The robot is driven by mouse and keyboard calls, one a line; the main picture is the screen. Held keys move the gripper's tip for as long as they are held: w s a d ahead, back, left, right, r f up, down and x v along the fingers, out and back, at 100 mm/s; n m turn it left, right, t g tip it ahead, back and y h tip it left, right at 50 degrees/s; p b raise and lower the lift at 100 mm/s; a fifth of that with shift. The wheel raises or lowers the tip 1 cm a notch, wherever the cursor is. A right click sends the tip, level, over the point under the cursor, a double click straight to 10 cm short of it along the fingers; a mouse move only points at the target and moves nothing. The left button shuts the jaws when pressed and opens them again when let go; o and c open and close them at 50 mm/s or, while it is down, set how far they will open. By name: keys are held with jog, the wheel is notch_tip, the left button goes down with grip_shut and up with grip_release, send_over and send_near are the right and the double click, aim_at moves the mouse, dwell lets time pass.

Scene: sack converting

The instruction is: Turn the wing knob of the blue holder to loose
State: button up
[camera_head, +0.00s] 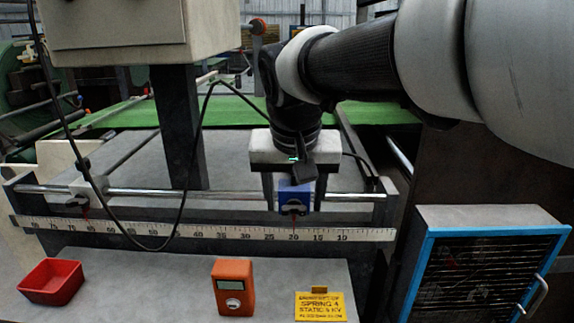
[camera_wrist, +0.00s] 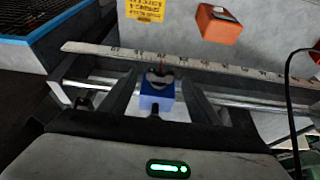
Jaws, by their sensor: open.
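The blue holder (camera_head: 294,194) sits on the metal rail above the ruler, near its 20 mark. Its dark wing knob (camera_head: 294,208) is on the front face, with a red pointer below it. In the wrist view the blue holder (camera_wrist: 157,100) lies between my fingers, and the wing knob (camera_wrist: 160,78) shows at its far side. My gripper (camera_head: 292,208) is open, with one finger on each side of the holder. I cannot tell whether the fingers touch it.
A white holder (camera_head: 90,187) sits further left on the rail (camera_head: 230,195). The ruler (camera_head: 160,229) runs below. A red tray (camera_head: 51,281), an orange meter (camera_head: 233,287) and a yellow sign (camera_head: 320,306) stand in front. A blue-framed unit (camera_head: 485,265) is at right. A black cable hangs left of my gripper.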

jog(key=shift+w+f, duration=0.2)
jog(key=shift+f, duration=0.25)
jog(key=c, duration=1.1)
jog(key=shift+o, duration=0.2)
